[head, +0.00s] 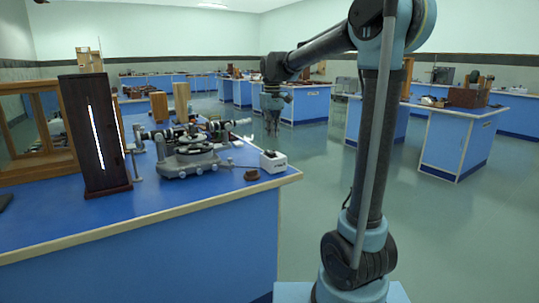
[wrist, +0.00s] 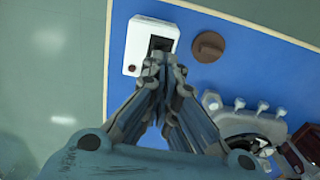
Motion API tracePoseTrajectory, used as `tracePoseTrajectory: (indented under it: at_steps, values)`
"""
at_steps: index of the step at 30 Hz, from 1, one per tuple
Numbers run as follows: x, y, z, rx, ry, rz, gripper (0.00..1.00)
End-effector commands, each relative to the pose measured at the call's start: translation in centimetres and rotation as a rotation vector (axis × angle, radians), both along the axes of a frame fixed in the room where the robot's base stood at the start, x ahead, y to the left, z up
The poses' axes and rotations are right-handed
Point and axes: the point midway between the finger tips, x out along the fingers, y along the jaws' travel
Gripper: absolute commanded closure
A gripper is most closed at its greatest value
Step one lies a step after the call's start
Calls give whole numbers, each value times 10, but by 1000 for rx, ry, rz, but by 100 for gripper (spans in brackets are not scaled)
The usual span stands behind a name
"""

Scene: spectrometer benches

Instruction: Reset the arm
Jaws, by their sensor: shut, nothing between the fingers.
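My arm stands at the right of the head view and bends over to the left. My gripper (head: 272,126) hangs down from its end, over the corner of the near bench. In the wrist view my gripper (wrist: 162,60) has its fingertips together, with nothing held between them. The fingertips overlap the lower edge of a small white box (wrist: 136,48) with a dark square opening. In the head view the white box (head: 273,161) stands on the bench below the gripper, with a visible gap between them.
A brown round cap (wrist: 208,46) lies beside the white box. A grey spectrometer (head: 187,158) and a tall dark lamp housing with a bright slit (head: 88,150) stand on the blue bench (head: 150,222). Green floor (head: 325,165) is open right of the bench. Other benches stand behind.

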Motion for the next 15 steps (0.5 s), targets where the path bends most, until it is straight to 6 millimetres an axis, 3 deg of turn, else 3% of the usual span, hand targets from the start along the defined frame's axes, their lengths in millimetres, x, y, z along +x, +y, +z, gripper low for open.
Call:
tracePoseTrajectory:
  at_steps: [10,15]
  values:
    - [-3,-3,0,1,-1,-4,100]
    - [-23,-26,-3,5,-12,-41,100]
